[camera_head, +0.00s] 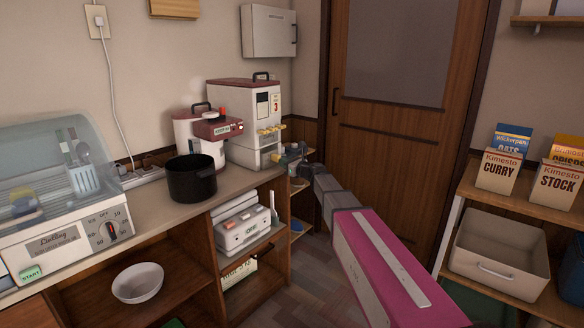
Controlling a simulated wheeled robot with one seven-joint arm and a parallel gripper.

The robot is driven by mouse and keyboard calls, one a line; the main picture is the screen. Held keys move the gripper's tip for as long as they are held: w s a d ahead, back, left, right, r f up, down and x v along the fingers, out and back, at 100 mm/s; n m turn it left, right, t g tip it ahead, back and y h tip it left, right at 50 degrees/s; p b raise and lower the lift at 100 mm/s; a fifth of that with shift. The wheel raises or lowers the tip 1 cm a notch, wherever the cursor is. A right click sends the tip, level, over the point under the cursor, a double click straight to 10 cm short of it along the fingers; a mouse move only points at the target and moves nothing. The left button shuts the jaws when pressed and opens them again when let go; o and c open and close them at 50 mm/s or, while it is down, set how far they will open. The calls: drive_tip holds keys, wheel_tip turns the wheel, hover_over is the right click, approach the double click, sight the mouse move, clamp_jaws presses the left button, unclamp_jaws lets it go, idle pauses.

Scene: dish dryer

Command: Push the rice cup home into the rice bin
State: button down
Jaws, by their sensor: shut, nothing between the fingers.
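The rice bin (240,133) is a tall cream box with a dark red top, a black handle, a window and yellow levers on its front. It stands at the far end of the counter. My gripper (281,158) is small in the picture, at the lower front right of the bin, with the arm reaching in from the lower right. Its fingers are shut and appear empty. The rice cup is hard to make out; a small pale piece with yellow at the bin's foot may be it. I cannot tell whether my gripper touches it or how far in it sits.
A red-and-white appliance (187,135) and a black pot (191,181) stand left of the bin. A dish dryer (60,230) is at the near left. A shelf with cartons (499,171) and a beige crate (499,258) is at right. Floor between is free.

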drive_tip(key=shift+w+a, duration=0.25)
drive_tip(key=shift+a, duration=0.05)
drive_tip(key=v, duration=1.4)
